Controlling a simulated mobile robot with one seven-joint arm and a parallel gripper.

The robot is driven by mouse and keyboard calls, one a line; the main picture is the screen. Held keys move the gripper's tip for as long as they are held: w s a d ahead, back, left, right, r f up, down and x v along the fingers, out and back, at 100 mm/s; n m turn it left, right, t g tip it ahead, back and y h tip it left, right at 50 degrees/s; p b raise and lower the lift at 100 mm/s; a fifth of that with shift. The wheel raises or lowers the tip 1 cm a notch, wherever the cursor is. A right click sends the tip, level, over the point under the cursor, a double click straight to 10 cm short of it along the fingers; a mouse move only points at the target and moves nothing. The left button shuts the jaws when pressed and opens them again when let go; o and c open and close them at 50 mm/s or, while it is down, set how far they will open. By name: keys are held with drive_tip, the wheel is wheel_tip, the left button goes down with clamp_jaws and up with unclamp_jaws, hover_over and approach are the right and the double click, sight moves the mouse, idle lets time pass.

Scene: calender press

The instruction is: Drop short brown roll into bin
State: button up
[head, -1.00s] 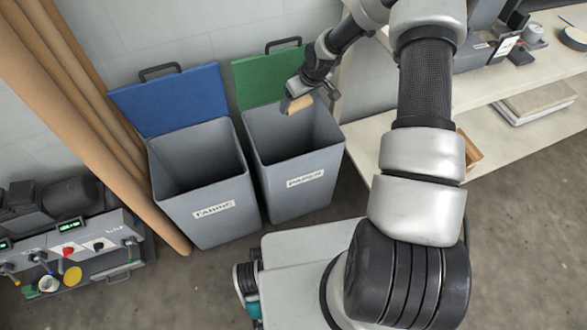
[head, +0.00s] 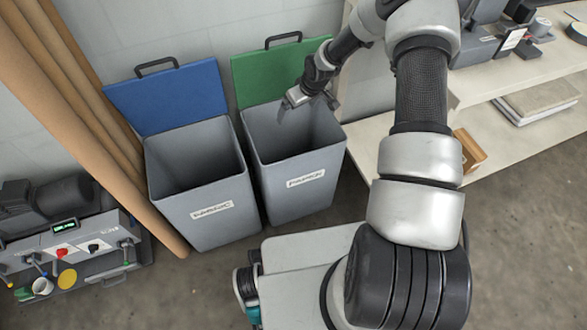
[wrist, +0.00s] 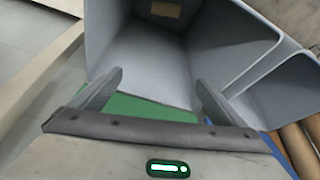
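My gripper (head: 307,104) is over the mouth of the grey bin with the green lid (head: 276,73). Its two fingers are spread with nothing between them, as the wrist view (wrist: 150,88) also shows. A small tan-brown piece (wrist: 166,9), which looks like the short brown roll, lies deep inside the bin near the top edge of the wrist view. It is apart from my fingers. The bin (head: 300,185) has a white label on its front, and its inside is hidden in the head view by the walls.
A second grey bin (head: 210,208) with a blue lid (head: 168,98) stands just left. Long brown rolls (head: 75,90) lean on the wall beside it. A pale shelf (head: 500,110) is at the right. A control panel (head: 75,255) stands at the lower left.

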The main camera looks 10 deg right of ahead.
drive_tip(key=shift+r, duration=0.1)
drive_tip(key=p+v, duration=0.5)
drive_tip(key=v, duration=1.2)
drive_tip(key=shift+r, duration=0.2)
